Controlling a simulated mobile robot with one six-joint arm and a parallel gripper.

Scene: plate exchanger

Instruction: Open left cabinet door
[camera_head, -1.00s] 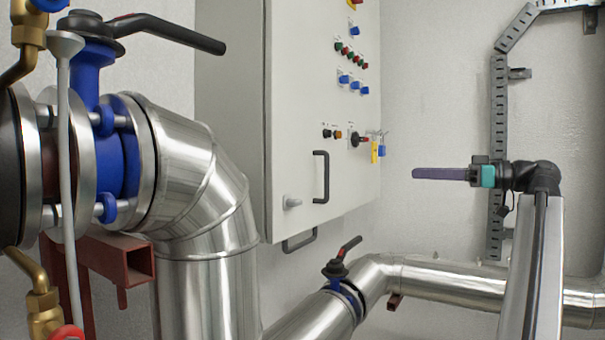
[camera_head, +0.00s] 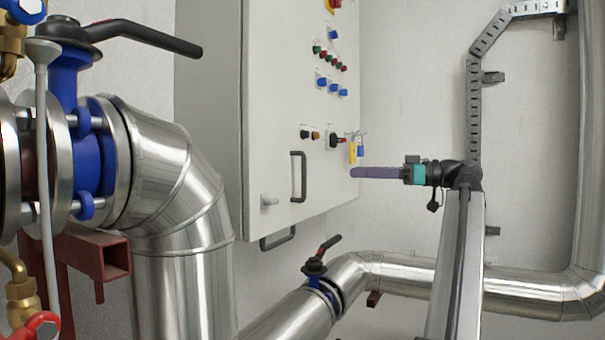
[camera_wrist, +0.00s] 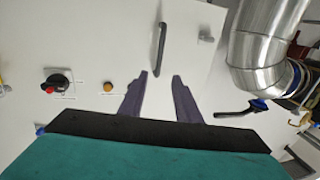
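The light grey cabinet (camera_head: 270,100) hangs on the wall at the middle of the head view, its door face shut. A black upright bar handle (camera_head: 298,178) sits on the door's lower part, with a small silver latch (camera_head: 269,200) to its left. My gripper (camera_head: 353,172) is to the right of the handle, at about its height in the picture, apart from it. In the wrist view my gripper (camera_wrist: 161,75) has its two purple fingers spread and empty. The handle (camera_wrist: 160,48) shows just beyond the fingertips, lined up with the gap.
Buttons, a rotary switch (camera_head: 335,141) and hanging padlocks (camera_head: 357,150) are on the cabinet face near my gripper. A large silver pipe (camera_head: 180,200) with a blue valve (camera_head: 88,160) stands at the left. A lower pipe (camera_head: 400,272) with a black-handled valve (camera_head: 316,266) runs beneath the cabinet.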

